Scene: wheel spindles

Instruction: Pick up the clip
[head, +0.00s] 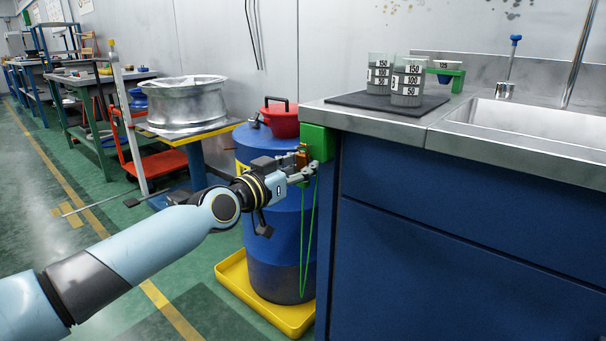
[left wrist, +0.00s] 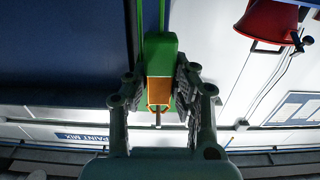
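The clip is a small orange-brown piece (head: 302,158) at the green block (head: 318,143) on the counter's left end. In the left wrist view the clip (left wrist: 158,93) lies in front of the green block (left wrist: 160,53), between my left gripper's fingers. My left gripper (head: 305,172) reaches it from the left. In the left wrist view the gripper (left wrist: 160,82) looks open, its dark finger pads on either side of the clip; whether either pad touches is hard to see. A green cord (head: 314,235) hangs in a loop below the block. My right gripper is not in view.
A blue drum (head: 270,270) with a red pot (head: 283,122) on top stands in a yellow tray (head: 232,286) close behind my gripper. The blue cabinet (head: 450,250) bounds the right. Beakers (head: 407,85) stand on the counter. A wheel rim (head: 186,103) is on a stand.

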